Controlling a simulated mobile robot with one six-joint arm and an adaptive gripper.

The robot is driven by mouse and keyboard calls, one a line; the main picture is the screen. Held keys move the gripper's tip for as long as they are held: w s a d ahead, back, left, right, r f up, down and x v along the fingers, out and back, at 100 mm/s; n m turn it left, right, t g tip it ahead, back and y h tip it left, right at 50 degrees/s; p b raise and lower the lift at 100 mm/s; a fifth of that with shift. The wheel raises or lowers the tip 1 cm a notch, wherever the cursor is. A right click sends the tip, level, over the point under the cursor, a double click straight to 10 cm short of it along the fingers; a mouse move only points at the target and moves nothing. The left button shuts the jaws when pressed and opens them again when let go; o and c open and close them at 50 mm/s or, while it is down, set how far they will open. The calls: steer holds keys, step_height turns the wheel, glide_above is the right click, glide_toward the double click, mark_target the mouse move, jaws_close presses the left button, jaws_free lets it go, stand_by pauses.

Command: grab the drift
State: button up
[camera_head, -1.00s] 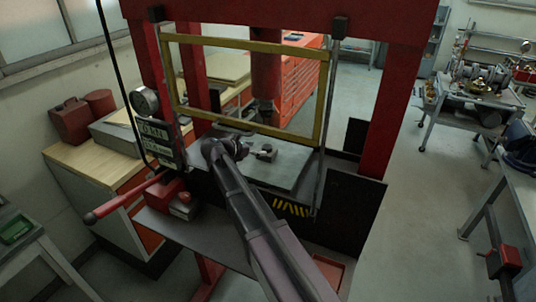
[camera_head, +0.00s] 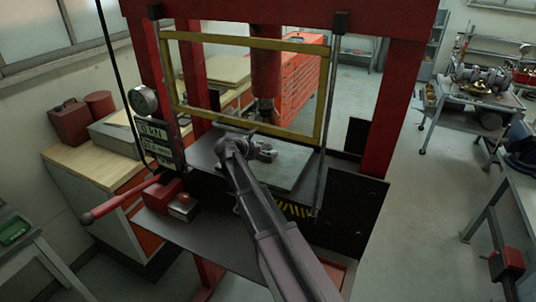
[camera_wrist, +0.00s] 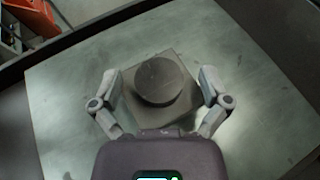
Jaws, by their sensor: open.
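The drift, as I take it, is a dull grey round piece (camera_wrist: 162,72) with a flat top. It sits on a square grey block (camera_wrist: 193,115) on the press's metal plate (camera_wrist: 255,110). My gripper (camera_wrist: 160,78) is open, with one finger on each side of the drift and block in the wrist view. Gaps show between the fingers and the round piece; I cannot tell whether they touch the block. In the head view my gripper (camera_head: 262,148) is over the plate under the ram, and it largely hides the drift.
The red press frame (camera_head: 385,115) stands around the plate, with its ram (camera_head: 266,75) above. A yellow-framed guard (camera_head: 320,90) is at the front. A pump lever (camera_head: 115,200) juts out at left. A bench (camera_head: 100,150) and an orange tool cabinet (camera_head: 295,85) stand behind.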

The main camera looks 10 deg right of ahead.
stand_by(0.5)
jaws_close()
steer(key=shift+r, duration=0.15)
steer(key=shift+r+p, duration=0.7)
steer(key=shift+p, duration=0.15)
steer(key=shift+f+b, duration=0.2)
steer(key=shift+b, duration=0.3)
steer(key=shift+s+a+f+t+h+b, duration=0.2)
steer(key=shift+a+t+h+b, duration=0.3)
steer(key=shift+b, duration=0.55)
steer(key=shift+s+r+h+b, duration=0.1)
steer(key=shift+h+b, duration=0.6)
steer(key=shift+b, duration=0.25)
steer(key=shift+a+b, duration=0.2)
steer(key=shift+b, duration=0.2)
